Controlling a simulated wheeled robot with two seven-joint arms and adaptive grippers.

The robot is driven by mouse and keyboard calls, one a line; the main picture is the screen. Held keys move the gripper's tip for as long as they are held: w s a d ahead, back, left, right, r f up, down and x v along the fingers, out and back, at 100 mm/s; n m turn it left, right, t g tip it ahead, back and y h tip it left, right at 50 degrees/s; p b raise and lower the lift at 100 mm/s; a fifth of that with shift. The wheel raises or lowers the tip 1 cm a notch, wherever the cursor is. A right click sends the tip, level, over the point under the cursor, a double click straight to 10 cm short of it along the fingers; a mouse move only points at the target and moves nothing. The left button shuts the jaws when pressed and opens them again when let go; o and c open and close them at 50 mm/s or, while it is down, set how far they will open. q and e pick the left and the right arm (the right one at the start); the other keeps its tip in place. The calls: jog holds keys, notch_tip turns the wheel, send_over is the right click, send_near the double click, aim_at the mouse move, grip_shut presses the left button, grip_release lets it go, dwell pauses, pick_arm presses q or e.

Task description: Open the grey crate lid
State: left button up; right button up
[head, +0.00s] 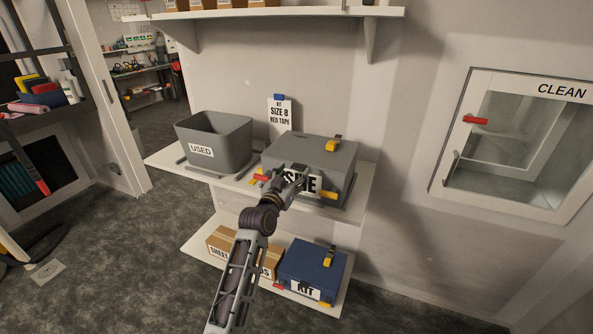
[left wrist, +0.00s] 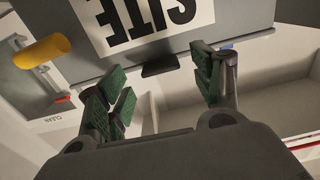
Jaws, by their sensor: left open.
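The grey crate (head: 345,180) stands on the upper white shelf, with its grey lid (head: 305,146) down. A yellow piece (head: 333,144) sits on the lid, and a yellow latch-like piece (head: 328,195) is at the right of the front. My left gripper (head: 292,178) is in front of the crate and covers part of its "SITE" label (head: 312,185). In the left wrist view the label (left wrist: 150,22) is upside down. The open fingers (left wrist: 155,78) stand apart, with a dark tab (left wrist: 160,67) on the crate front seen between them. Contact cannot be told. My right gripper is not in view.
A grey "USED" bin (head: 215,145) stands left of the crate, with a sign (head: 281,115) behind. A blue "KIT" crate (head: 312,268) and a cardboard box (head: 228,246) sit on the lower shelf. A "CLEAN" cabinet (head: 515,140) is on the right wall. A shelf (head: 300,14) hangs above.

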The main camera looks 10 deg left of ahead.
pick_arm(q)
jog(key=shift+w+d, duration=0.2)
jog(key=shift+w, duration=0.55)
jog(key=shift+w+d, duration=0.15)
jog(key=shift+w, duration=0.6)
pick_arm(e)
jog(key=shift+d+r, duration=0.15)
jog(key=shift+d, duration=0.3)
pick_arm(q)
jog(key=shift+c, duration=0.5)
jog(key=c, duration=1.4)
jog(key=shift+o, duration=0.2)
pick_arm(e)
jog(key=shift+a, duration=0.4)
pick_arm(q)
jog(key=shift+r, duration=0.1)
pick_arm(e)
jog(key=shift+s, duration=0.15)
